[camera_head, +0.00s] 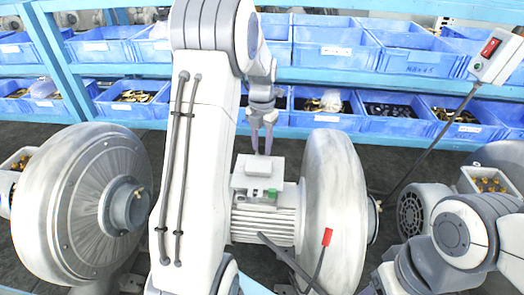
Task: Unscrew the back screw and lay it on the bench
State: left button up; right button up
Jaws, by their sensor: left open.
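My left gripper (262,148) is open and points down, just behind and above the box on the middle blower's motor. Its two fingers are a little apart, and I see nothing between them. The box has a pale grey cover (258,168) and a small green part (272,194) at its front. The back screw is too small or hidden to make out. The middle blower (334,200) has a large grey round housing to the right of its finned motor (262,222). My right arm shows at the lower right, but its gripper is not in view.
Another blower (75,205) stands at the left, and one more motor (412,212) is at the right. Blue bins (335,50) with small parts fill the shelves behind. A control box with a red switch (490,48) hangs on a rod at the upper right.

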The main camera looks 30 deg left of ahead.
pick_arm(q)
jog(key=m, duration=2.5)
